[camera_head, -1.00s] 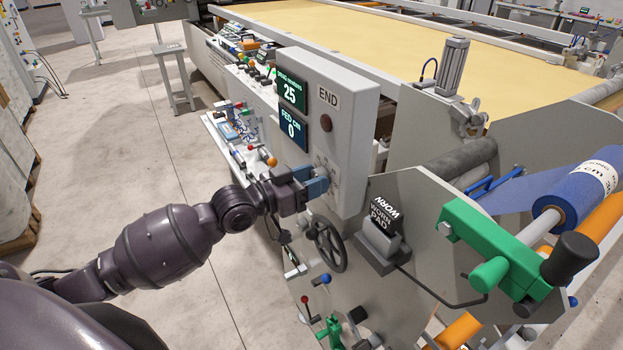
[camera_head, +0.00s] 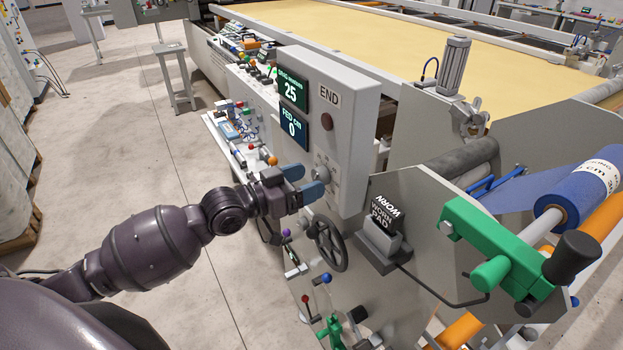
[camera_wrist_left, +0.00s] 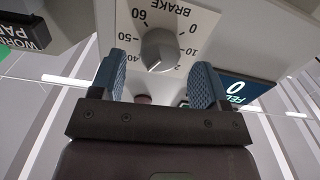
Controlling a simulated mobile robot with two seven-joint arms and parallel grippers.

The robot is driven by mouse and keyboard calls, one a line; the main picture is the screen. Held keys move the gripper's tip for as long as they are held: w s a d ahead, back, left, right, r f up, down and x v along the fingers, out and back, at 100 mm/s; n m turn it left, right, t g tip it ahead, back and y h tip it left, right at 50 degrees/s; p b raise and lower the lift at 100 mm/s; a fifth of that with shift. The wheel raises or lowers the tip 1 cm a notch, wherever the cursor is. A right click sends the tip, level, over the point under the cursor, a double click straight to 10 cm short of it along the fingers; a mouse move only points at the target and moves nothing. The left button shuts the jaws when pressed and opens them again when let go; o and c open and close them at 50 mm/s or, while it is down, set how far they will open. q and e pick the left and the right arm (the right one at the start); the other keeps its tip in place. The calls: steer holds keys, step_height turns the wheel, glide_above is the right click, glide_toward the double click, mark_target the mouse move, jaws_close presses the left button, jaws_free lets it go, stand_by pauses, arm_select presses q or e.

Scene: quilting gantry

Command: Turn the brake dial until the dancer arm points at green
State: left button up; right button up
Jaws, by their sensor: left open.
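The brake dial (camera_head: 322,174) is a grey round knob low on the front of the grey control box. In the left wrist view the dial (camera_wrist_left: 158,50) sits on a white plate marked BRAKE, with numbers around it including 0, 10, 50 and 60. My left gripper (camera_head: 307,180) is open just in front of the dial. In the wrist view its blue fingers (camera_wrist_left: 155,82) stand apart on either side of the knob, with gaps, not visibly touching it. I cannot make out the dancer arm or a green mark for it. My right gripper is out of view.
The control box (camera_head: 330,95) has screens reading 25 and 0. A handwheel (camera_head: 326,243) is just below the gripper. A block marked WORN PAD (camera_head: 382,232) and a green bracket (camera_head: 485,240) by the blue roll (camera_head: 575,195) are to the right. Open floor lies left.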

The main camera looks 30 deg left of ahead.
arm_select(q)
steer(key=b+v, duration=0.1)
steer(key=v, duration=0.8)
steer(key=shift+f, duration=0.1)
stand_by(0.4)
step_height(320, 180, down, 14)
steer(key=s+a+g+y, duration=0.1)
steer(key=a+y, duration=0.2)
steer(key=y, duration=0.3)
steer(key=s+d+f+n+g+y, duration=0.1)
steer(key=s+d+f+n, duration=0.1)
steer(key=s+f, duration=0.3)
steer(key=s+d+f+n+g+y, duration=0.1)
steer(key=s+d+f+n+y, duration=0.1)
steer(key=s+d+f, duration=0.3)
step_height(320, 180, down, 4)
steer(key=shift+s+g, duration=0.25)
steer(key=shift+g, duration=0.15)
